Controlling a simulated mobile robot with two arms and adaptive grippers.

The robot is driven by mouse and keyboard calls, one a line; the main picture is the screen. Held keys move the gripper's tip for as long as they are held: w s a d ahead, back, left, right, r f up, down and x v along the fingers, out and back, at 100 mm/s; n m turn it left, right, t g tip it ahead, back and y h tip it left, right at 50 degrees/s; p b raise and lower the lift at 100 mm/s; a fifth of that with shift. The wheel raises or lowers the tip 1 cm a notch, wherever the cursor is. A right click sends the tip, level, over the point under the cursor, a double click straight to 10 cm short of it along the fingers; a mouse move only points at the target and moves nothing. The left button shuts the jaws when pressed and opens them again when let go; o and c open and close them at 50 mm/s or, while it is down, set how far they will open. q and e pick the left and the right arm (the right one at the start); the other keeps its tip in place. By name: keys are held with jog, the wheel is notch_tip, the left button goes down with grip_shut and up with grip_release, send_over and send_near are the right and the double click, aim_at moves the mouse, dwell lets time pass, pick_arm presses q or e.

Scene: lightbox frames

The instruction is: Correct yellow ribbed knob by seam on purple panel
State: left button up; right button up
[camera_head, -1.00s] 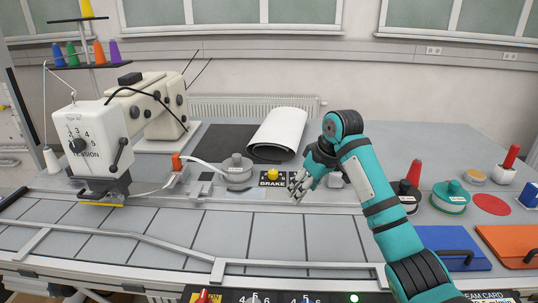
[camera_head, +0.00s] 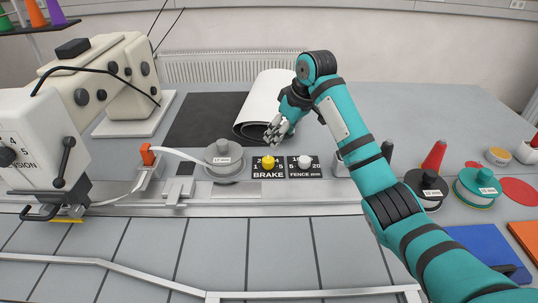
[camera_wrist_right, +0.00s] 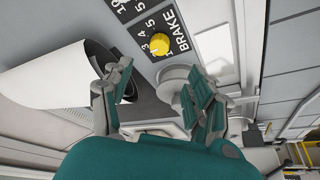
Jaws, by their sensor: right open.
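A yellow knob (camera_head: 267,162) stands on a black dial plate marked BRAKE (camera_head: 268,174) at the middle of the table; its ribs are too small to make out. No purple panel shows; the plate looks black. My right gripper (camera_head: 275,131) is just behind and above the knob in the head view, apart from it. In the right wrist view the knob (camera_wrist_right: 159,44) lies beyond my open, empty fingers (camera_wrist_right: 160,88), roughly centred between them. My left gripper is not in view.
A white knob (camera_head: 304,162) on the FENCE plate sits right of the brake plate. A grey round weight (camera_head: 223,158) stands close on the left. The sewing machine (camera_head: 96,85) is at left, a white roll (camera_head: 268,105) behind. Spools (camera_head: 478,186) stand at right.

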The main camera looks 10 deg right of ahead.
aim_at(268, 159)
jog(key=p+x, duration=0.1)
jog(key=x, duration=1)
jog(key=shift+w+f, duration=0.15)
jog(key=shift+f, duration=0.15)
jog(key=shift+w+a+f, duration=0.15)
jog(key=shift+w+f, duration=0.05)
jog(key=shift+f, duration=0.25)
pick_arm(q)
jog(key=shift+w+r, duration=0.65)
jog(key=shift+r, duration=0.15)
